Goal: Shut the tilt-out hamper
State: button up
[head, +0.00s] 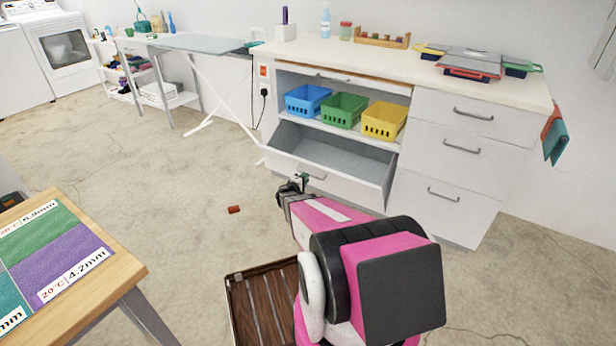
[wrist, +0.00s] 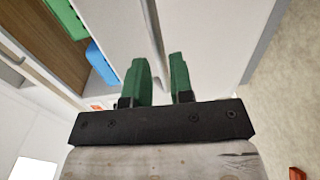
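The tilt-out hamper (head: 352,188) is the white front below the basket shelf in the head view. It leans outward, with its grey inside (head: 330,146) showing from above. Its grey bar handle (head: 317,177) is on the front face, and the handle also shows in the wrist view (wrist: 153,38). My gripper (head: 301,178) is at the front face by the handle's left end. In the wrist view my gripper's green fingers (wrist: 160,78) are apart, with the handle running down toward the gap between them. I cannot tell whether they touch it.
Blue (head: 307,100), green (head: 344,110) and yellow (head: 384,120) baskets stand on the shelf above the hamper. Closed drawers (head: 462,165) are to its right. An ironing board (head: 205,43) stands left. A small red block (head: 234,209) and a brown slatted crate (head: 240,300) are on the floor.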

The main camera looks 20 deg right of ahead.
jog(key=shift+x, duration=1.9)
grip_shut()
jog(key=shift+d+r, duration=0.1)
